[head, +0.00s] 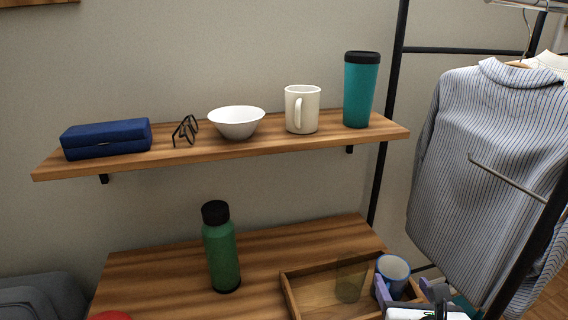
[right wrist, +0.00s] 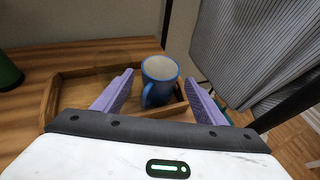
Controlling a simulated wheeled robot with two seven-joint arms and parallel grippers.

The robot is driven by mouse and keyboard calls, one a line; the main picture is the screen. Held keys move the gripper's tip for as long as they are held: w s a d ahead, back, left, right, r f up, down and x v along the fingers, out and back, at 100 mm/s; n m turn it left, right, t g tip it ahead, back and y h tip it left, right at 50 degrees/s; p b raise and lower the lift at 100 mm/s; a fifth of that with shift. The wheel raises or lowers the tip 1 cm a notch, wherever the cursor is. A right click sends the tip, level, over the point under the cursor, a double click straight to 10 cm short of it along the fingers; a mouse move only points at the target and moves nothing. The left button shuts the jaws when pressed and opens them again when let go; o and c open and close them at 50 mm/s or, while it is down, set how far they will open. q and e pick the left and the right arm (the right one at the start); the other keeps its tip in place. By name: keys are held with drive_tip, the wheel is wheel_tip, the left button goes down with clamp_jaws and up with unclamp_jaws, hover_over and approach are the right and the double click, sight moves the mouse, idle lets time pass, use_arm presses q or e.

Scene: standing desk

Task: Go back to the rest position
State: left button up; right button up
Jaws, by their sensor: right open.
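My right gripper (head: 404,288) is at the lower right of the head view. It is open, with its purple fingers on either side of a blue mug (head: 393,268) with a pale inside. In the right wrist view the mug (right wrist: 160,83) stands upright between and just beyond the open fingers (right wrist: 159,90), its handle toward me. I see a gap on each side of it. The mug is in the right end of a wooden tray (head: 290,296), which also shows in the right wrist view (right wrist: 48,103). My left gripper is not in view.
A green bottle (head: 222,250) stands on the desk (head: 160,275) left of the tray. The shelf (head: 190,152) above holds a blue case (head: 106,138), glasses (head: 185,130), a bowl (head: 237,122), a white mug (head: 302,108) and a teal tumbler (head: 361,90). Shirts (head: 490,150) hang close on the right.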

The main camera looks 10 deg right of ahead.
drive_tip(key=s+a+f+m+g+y, duration=0.2)
drive_tip(key=s+a+f+m+g, duration=0.2)
drive_tip(key=s+a+f+m, duration=0.65)
drive_tip(key=s+f+m+g+y, duration=0.2)
drive_tip(key=s+m+g, duration=0.3)
drive_tip(key=s+m, duration=1.1)
drive_tip(key=w+a+f+m+t+y, duration=0.2)
drive_tip(key=w+f, duration=0.6)
drive_tip(key=f, duration=0.4)
drive_tip(key=shift+w+a+f+m+t+y, duration=0.35)
drive_tip(key=shift+a+m+t, duration=0.5)
drive_tip(key=shift+a+t, duration=0.35)
drive_tip(key=shift+r, duration=0.1)
